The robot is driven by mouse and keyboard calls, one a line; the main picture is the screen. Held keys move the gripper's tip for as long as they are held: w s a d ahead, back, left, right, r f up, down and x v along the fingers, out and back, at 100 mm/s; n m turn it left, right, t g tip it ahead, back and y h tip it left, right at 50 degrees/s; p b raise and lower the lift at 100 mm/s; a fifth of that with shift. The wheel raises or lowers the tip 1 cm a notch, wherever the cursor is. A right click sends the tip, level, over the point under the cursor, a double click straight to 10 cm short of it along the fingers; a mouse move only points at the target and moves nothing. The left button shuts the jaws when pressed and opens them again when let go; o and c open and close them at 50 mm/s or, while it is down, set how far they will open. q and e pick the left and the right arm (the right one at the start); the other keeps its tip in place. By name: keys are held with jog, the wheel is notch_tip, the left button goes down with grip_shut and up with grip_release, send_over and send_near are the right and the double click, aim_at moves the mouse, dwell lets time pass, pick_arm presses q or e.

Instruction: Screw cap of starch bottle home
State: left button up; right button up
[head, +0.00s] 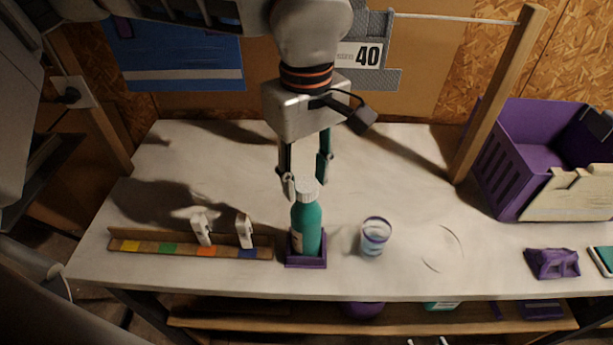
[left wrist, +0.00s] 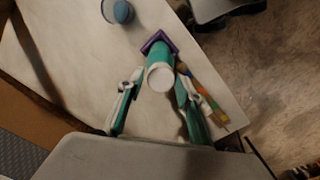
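The starch bottle (head: 306,228) is teal and stands upright in a purple square holder (head: 306,263) near the table's front edge. Its white cap (head: 308,187) sits on top of the bottle; I cannot tell how tightly. My left gripper (head: 307,178) points down over the bottle, its fingers apart at about the height of the cap. In the left wrist view the white cap (left wrist: 160,77) lies between and beyond the two open fingertips (left wrist: 156,88), with a gap on each side. My right gripper does not show in either view.
A clear cup (head: 375,236) stands just right of the bottle. A wooden strip with coloured squares (head: 185,249) and two white clips (head: 244,231) lies to the left. A purple crate (head: 530,150) stands at the right, with a purple object (head: 552,263) in front.

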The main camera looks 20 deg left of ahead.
pick_arm(q)
jog(key=n+b, duration=0.1)
jog(key=n, duration=0.2)
jog(key=n+b, duration=0.1)
jog(key=n, duration=0.4)
jog(key=shift+s+n, duration=0.1)
jog(key=shift+n, duration=0.5)
grip_shut()
jog(key=shift+o, duration=1.6)
grip_release()
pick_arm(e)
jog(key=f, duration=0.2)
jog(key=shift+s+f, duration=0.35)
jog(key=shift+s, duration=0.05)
pick_arm(q)
jog(key=shift+r, duration=0.1)
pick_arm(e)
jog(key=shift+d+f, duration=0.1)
